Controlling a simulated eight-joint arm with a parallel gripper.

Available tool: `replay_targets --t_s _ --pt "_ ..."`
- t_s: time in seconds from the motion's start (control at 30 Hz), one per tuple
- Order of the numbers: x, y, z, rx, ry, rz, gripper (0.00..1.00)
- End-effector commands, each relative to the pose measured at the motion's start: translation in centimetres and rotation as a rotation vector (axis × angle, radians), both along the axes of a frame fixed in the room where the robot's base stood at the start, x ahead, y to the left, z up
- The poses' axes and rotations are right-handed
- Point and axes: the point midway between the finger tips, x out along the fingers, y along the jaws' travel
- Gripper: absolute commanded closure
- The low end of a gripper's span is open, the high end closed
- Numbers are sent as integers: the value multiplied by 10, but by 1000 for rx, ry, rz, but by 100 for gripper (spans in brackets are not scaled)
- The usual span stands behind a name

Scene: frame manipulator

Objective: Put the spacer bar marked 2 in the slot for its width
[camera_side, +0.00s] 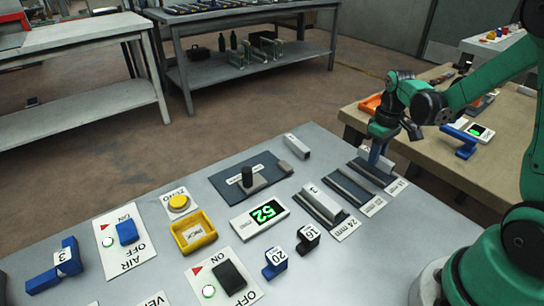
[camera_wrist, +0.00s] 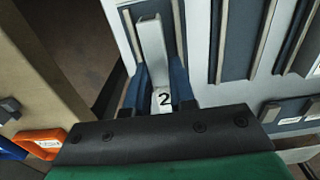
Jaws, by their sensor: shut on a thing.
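The spacer bar marked 2 (camera_wrist: 164,98) is pale grey, with its number on the near end in the wrist view. My gripper (camera_wrist: 160,88) is shut on it, a blue finger on each side. The bar lies over the slot at the table's edge, between dark rails; I cannot tell if it is fully seated. In the side view my gripper (camera_side: 376,155) is at the 14 mm slot (camera_side: 381,176), hiding much of the bar (camera_side: 364,152). The middle slot (camera_side: 352,187) looks empty. Another bar (camera_side: 322,202) lies at the 24 mm slot (camera_side: 341,221).
A loose grey bar (camera_side: 297,147) lies behind the slots. A dark-blue gauge plate (camera_side: 233,181), a display reading 52 (camera_side: 263,215), blocks marked 20 (camera_side: 275,262) and 16 (camera_side: 308,238), and a yellow tray (camera_side: 193,233) stand left of the slots.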

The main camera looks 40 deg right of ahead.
Motion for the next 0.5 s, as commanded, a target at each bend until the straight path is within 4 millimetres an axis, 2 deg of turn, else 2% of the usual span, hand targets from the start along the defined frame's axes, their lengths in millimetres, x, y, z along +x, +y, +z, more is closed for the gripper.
replay_targets --t_s 0.5 --pt "0 0 -12 0 0 0 100"
